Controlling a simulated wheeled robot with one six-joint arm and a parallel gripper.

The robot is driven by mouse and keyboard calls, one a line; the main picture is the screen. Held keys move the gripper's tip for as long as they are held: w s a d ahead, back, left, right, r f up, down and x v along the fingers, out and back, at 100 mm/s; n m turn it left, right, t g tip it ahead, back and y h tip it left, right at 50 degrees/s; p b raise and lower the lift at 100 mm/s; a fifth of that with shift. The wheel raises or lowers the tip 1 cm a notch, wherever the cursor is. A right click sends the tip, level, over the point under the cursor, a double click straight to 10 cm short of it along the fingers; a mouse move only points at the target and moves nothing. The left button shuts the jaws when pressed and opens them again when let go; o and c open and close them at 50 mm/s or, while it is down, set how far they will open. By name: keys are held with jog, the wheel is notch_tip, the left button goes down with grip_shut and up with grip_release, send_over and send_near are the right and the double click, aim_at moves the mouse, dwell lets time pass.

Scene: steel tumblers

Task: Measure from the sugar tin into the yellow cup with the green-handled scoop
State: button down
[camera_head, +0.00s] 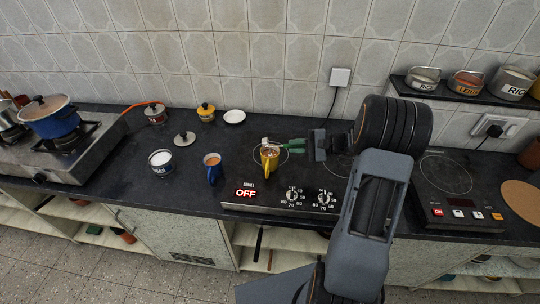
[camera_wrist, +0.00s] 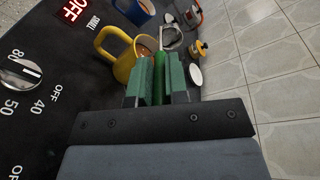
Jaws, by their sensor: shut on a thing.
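My gripper (camera_head: 303,146) is shut on the green handle (camera_wrist: 158,78) of the scoop. The scoop's metal bowl (camera_wrist: 172,38) extends beyond the fingers, at the rim of the yellow cup (camera_head: 270,162) in the head view; I cannot tell whether they touch or what the bowl holds. The yellow cup stands upright on the dark hob, just left of my gripper, with something brownish inside. It also shows in the wrist view (camera_wrist: 120,62). An open tin (camera_head: 161,161) with white contents, apparently the sugar tin, stands further left; its label is too small to read surely.
A blue mug (camera_head: 213,170) with brown contents stands between tin and yellow cup. A loose lid (camera_head: 185,138), a yellow-lidded pot (camera_head: 206,112) and a white saucer (camera_head: 234,117) lie behind. A blue pot (camera_head: 52,120) sits on the left stove. Shelf tins (camera_head: 468,82) stand at right.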

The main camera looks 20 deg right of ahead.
jog(key=shift+s+d+f+t+y+b, duration=0.15)
jog(key=shift+f+t+y+b, duration=0.25)
jog(key=shift+f+y+b, duration=0.9)
jog(key=shift+d+f+t+y+b, duration=0.15)
jog(key=shift+f+t+y+b, duration=0.4)
jog(key=shift+b, duration=1.25)
jog(key=shift+r+t+y+b, duration=0.35)
jog(key=shift+r+y+b, duration=0.35)
jog(key=shift+y, duration=0.25)
jog(key=b, duration=0.3)
jog(key=shift+w+r+b, duration=0.2)
jog(key=shift+r+b, duration=0.15)
jog(key=b, duration=0.2)
jog(key=y+b, duration=0.1)
jog(key=shift+s+a+r+b, duration=0.15)
jog(key=shift+r+b, duration=0.15)
jog(key=shift+b, duration=0.05)
jog(key=shift+r+b, duration=0.15)
jog(key=shift+b, duration=0.2)
jog(key=shift+r+t+y+b, duration=0.3)
jog(key=shift+r+b, duration=0.25)
jog(key=shift+b, duration=0.55)
jog(key=shift+a+r+b, duration=0.1)
jog(key=shift+r+b, duration=0.15)
jog(key=shift+b, duration=0.05)
jog(key=shift+p, duration=0.85)
